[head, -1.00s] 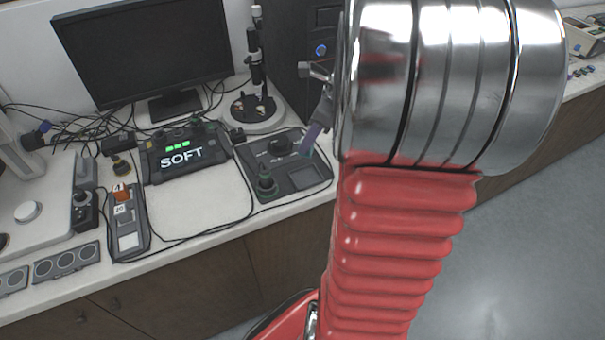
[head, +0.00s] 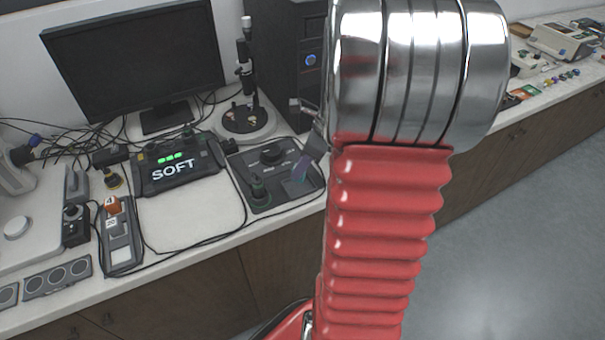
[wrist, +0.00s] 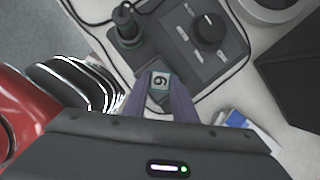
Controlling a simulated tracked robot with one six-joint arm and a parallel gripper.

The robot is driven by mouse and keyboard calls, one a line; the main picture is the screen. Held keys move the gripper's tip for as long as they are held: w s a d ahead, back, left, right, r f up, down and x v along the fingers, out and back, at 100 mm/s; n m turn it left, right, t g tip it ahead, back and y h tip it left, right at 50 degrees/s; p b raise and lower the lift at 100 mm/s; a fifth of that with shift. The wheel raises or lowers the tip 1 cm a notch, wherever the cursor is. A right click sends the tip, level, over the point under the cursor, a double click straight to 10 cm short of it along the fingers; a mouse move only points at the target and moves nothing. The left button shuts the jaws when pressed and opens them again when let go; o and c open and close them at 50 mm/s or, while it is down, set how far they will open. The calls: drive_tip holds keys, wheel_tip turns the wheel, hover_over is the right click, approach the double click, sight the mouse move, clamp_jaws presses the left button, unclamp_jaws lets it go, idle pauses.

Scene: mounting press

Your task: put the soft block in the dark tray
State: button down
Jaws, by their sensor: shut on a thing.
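My gripper (wrist: 158,100) is shut on a small block (wrist: 160,78) whose pale teal face carries a dark digit, a 6 or a 9. In the wrist view the block sits between the purple fingertips, over the edge of the dark control panel. The head view shows my gripper (head: 308,160) small, over the panel's right part, with the block (head: 299,173) at its tips. A display box (head: 178,165) reads SOFT in white. I cannot tell for sure which thing is the dark tray; a narrow dark grey holder (head: 122,262) stands at the left front.
The panel (head: 240,172) bears a joystick (head: 257,190) and a knob (head: 271,156). An orange piece (head: 113,205) and a pale numbered piece (head: 111,222) sit on the narrow holder. A monitor (head: 130,55) and microscope (head: 245,80) stand behind. Small items lie on the right-hand bench (head: 480,125).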

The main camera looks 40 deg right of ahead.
drive_tip(key=shift+f, duration=1.85)
drive_tip(key=c, duration=1.5)
unclamp_jaws()
drive_tip(key=shift+f, duration=0.1)
drive_tip(key=shift+o, duration=0.2)
drive_tip(key=v, duration=1.2)
